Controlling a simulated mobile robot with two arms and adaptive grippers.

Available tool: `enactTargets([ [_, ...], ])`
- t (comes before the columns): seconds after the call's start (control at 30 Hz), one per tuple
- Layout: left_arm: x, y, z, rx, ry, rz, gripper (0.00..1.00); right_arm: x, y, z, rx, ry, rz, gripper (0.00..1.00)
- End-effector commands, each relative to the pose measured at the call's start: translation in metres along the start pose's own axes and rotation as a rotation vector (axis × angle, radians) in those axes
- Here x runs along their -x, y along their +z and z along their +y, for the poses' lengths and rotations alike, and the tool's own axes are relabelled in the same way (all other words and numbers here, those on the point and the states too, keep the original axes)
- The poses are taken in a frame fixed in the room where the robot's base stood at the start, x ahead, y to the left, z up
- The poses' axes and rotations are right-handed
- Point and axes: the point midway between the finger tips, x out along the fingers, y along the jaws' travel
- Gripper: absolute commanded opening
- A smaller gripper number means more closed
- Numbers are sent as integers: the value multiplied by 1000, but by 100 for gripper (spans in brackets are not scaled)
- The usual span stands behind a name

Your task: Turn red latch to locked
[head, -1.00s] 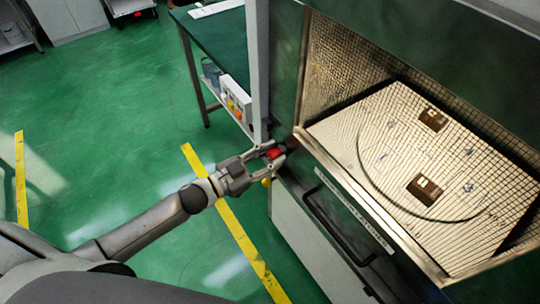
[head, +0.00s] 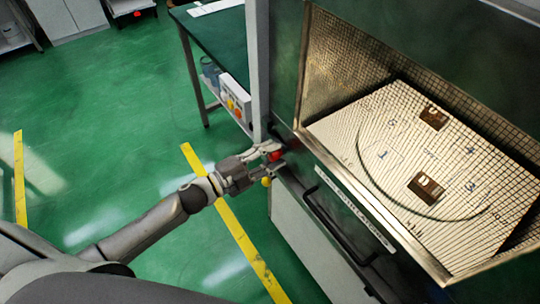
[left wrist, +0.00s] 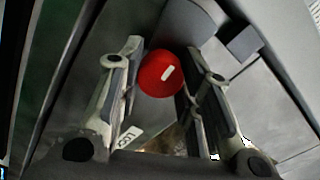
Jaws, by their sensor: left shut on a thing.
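The red latch (head: 275,156) is a round knob on the left front edge of the microwave generator (head: 299,190). In the left wrist view the red latch (left wrist: 161,73) has a short white mark, tilted slightly from vertical. My left gripper (head: 272,160) reaches it from the left, with one finger on each side of the knob; its fingers (left wrist: 157,82) are shut on it. A small white label (left wrist: 129,136) lies below the knob, its lettering too small to read surely. My right gripper is in neither view.
A yellow knob (head: 266,182) sits just below the gripper. A black handle (head: 335,222) runs along the machine's front. The lit chamber (head: 400,150) holds two brown blocks. A green table (head: 215,40) stands behind; the floor at left is clear.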

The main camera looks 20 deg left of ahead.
Motion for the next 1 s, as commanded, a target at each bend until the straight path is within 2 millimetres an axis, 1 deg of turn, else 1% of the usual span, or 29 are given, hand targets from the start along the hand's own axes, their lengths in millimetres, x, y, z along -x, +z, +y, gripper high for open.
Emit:
enactTargets([
  [0.2,0,1,3,-203,1,0,9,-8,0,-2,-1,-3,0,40],
  [0.5,0,1,3,-451,1,1,9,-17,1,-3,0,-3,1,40],
  [0.8,0,0,3,-603,2,1,9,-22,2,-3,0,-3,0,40],
  [1.0,0,0,3,-645,2,1,9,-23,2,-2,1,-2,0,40],
])
